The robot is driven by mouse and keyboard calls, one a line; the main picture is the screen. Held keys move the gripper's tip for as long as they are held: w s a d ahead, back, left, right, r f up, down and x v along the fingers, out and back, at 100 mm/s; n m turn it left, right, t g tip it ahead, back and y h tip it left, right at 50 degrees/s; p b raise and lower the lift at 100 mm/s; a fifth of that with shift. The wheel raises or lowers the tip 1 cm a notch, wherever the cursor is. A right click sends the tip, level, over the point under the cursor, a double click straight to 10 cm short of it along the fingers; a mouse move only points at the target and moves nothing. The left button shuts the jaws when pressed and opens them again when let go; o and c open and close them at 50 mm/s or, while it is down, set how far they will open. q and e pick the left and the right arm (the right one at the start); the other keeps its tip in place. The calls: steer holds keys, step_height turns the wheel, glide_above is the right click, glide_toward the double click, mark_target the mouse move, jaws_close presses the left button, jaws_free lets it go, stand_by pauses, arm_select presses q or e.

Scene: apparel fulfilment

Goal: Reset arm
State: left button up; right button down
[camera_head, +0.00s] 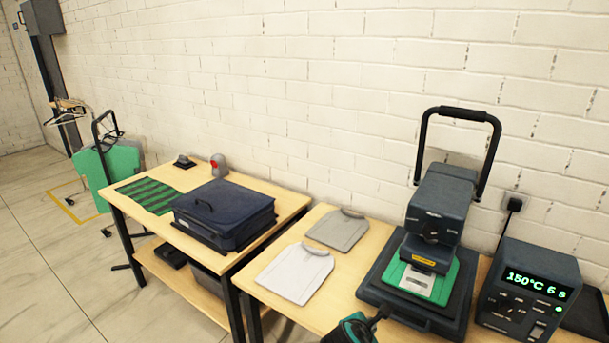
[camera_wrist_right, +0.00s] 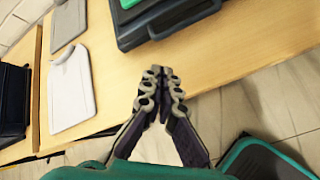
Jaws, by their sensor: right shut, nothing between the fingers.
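My right gripper (camera_wrist_right: 160,72) is shut and empty in the right wrist view. Its fingertips meet in the middle of the picture, over the front edge of the light wood table (camera_wrist_right: 225,65). In the head view, the right gripper (camera_head: 377,317) shows partly at the bottom edge, in front of the heat press (camera_head: 437,215). The heat press base also shows at the top of the wrist view (camera_wrist_right: 165,22), apart from the fingers. My left gripper is in neither view.
A white folded shirt (camera_head: 295,273) and a grey one (camera_head: 338,229) lie left of the press. A control box (camera_head: 528,290) reading 150°C stands right of it. A dark blue case (camera_head: 224,213) sits on the left table (camera_head: 285,198). Floor is open at far left.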

steer(key=s+r+m+y, duration=0.2)
steer(key=s+m, duration=0.6)
steer(key=m, duration=0.2)
steer(key=s+r+m+g+y, duration=0.1)
steer(key=s+m+y, duration=0.2)
steer(key=s+m, duration=0.6)
steer(key=shift+s+d+r+m, duration=0.15)
steer(key=shift+d+r+m, duration=0.3)
steer(key=shift+m, duration=0.75)
